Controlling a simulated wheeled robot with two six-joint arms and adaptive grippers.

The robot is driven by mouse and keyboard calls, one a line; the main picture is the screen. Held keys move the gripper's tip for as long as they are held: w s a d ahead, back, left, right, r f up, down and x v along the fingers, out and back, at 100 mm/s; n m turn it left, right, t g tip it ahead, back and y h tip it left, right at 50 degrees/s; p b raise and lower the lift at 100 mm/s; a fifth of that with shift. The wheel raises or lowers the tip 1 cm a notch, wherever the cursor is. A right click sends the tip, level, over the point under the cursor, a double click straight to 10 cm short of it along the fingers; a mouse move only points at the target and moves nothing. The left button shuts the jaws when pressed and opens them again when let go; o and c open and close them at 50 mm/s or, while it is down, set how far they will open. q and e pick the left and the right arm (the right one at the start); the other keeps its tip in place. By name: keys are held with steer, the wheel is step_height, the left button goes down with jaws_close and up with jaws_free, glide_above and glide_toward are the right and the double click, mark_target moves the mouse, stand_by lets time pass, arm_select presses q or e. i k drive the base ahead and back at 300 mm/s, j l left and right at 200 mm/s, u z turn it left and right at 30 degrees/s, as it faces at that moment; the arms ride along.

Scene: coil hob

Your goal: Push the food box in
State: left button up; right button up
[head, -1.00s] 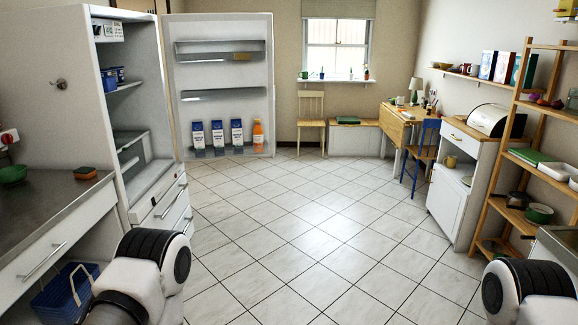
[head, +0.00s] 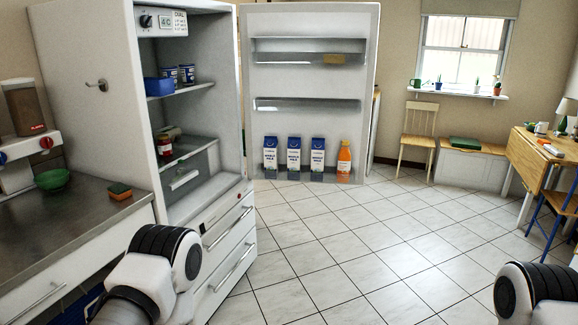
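The fridge (head: 92,110) stands open at the left, its door (head: 310,105) swung wide to the right. A blue box (head: 158,87) sits at the front left of the upper shelf (head: 190,90); it looks like the food box. Whether it sticks out past the shelf edge is hard to tell. Two blue-and-white tubs (head: 187,74) stand behind and beside it. On the lower shelf are a red-labelled jar (head: 165,146) and a greenish item behind it. Parts of both my arms show at the bottom, but neither gripper is in view.
The counter (head: 92,215) at left holds a green bowl (head: 52,180), a sponge (head: 120,191) and a dispenser. Milk cartons (head: 294,155) and an orange bottle (head: 344,158) stand in the door. The tiled floor (head: 370,250) ahead is clear.

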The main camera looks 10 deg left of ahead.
mark_target(161, 87)
steer(key=i+l+u, duration=0.2)
steer(key=i+u, duration=0.2)
steer(key=i+l+u, duration=0.2)
steer(key=u, duration=0.2)
steer(key=i+l+u, duration=0.25)
steer(key=l+u, duration=0.15)
steer(key=i+l+u, duration=0.15)
steer(key=l+u, duration=0.25)
steer(key=l, duration=0.15)
steer(key=i+l+u, duration=0.15)
steer(key=i, duration=0.3)
